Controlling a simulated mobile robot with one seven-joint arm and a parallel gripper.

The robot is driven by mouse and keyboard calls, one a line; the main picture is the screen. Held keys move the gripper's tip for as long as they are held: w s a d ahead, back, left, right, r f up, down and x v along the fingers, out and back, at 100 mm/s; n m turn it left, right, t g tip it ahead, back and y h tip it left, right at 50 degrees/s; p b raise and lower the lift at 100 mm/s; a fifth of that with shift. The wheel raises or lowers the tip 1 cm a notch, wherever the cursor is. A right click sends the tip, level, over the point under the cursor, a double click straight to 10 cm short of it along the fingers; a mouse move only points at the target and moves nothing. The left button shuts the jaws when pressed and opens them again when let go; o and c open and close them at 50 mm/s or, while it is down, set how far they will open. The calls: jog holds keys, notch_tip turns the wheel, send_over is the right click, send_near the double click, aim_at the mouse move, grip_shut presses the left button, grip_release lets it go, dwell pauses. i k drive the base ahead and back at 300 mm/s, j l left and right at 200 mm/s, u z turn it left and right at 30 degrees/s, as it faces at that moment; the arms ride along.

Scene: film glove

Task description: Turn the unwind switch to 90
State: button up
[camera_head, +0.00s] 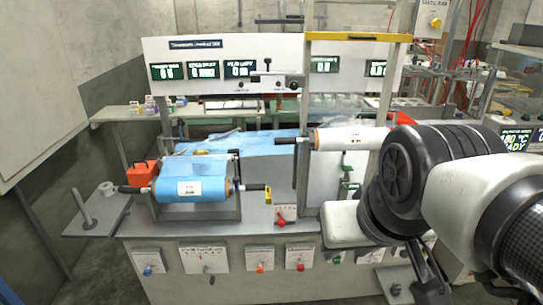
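Several dial switches sit on white plates along the front panel. From the left they are a blue knob (148,271), a grey lever (208,269), a red-orange knob (260,268) and a red knob (300,267). Another red-handled switch (281,220) stands on the bench top. The labels are too small to read, so I cannot tell which is the unwind switch. My arm enters from the right. My gripper (427,283) hangs at the bottom right, apart from these switches, and part of the panel's right end is hidden behind my arm. Its finger opening is unclear.
A blue film roll (190,189) lies in a stand on the bench, with an orange box (144,173) beside it. A white roll (350,139) is mounted higher up. A white padded block (343,224) juts out at the bench edge. Floor at the front left is clear.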

aim_at(300, 268)
jog(key=l, duration=0.15)
jog(key=i+j, duration=0.35)
jog(key=i, duration=0.15)
jog(key=i+j+z, duration=0.1)
jog(key=i+j, duration=0.25)
jog(key=i, duration=0.15)
